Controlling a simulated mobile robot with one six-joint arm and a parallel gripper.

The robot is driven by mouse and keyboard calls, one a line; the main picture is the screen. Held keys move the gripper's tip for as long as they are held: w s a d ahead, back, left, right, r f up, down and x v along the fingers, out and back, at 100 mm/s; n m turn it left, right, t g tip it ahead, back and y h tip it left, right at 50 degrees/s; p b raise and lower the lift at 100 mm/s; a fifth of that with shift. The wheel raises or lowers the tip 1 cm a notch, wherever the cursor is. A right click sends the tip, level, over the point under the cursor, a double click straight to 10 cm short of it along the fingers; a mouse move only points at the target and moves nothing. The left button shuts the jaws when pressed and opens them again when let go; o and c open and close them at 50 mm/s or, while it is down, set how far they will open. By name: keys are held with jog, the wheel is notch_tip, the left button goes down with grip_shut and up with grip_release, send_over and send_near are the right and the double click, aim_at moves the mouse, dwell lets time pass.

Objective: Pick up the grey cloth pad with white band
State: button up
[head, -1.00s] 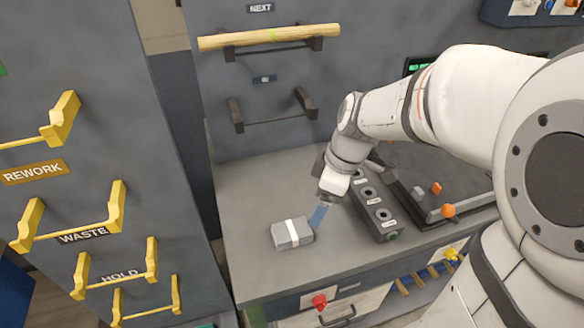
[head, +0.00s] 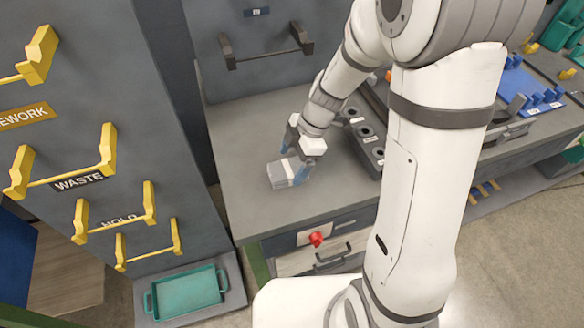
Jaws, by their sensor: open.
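The grey cloth pad with a white band (head: 279,176) lies flat on the grey worktop (head: 238,120) in the head view. My gripper (head: 293,160) is open and pointed down right at the pad. Its blue-tipped fingers show at the pad's far side and at its right end, near the white band. Part of the pad's right end is hidden by the gripper. I cannot tell whether the fingers touch the pad.
A dark block with round holes (head: 365,140) stands to the right of my gripper. Yellow brackets marked WASTE and HOLD (head: 110,150) stick out at the left. A green tray (head: 187,292) sits low at the left. The worktop left of the pad is clear.

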aim_at(290, 167)
jog(key=shift+x, duration=0.95)
jog(key=shift+f+b, duration=0.25)
jog(key=shift+b, duration=0.5)
jog(key=shift+c, duration=0.4)
jog(key=c, duration=1)
jog(key=shift+r, duration=0.15)
jog(key=shift+r+p, duration=0.4)
jog(key=shift+p, duration=0.75)
notch_tip(290, 167, up, 9)
jog(key=b, duration=0.1)
jog(key=shift+r+b, duration=0.25)
jog(key=shift+b, duration=0.05)
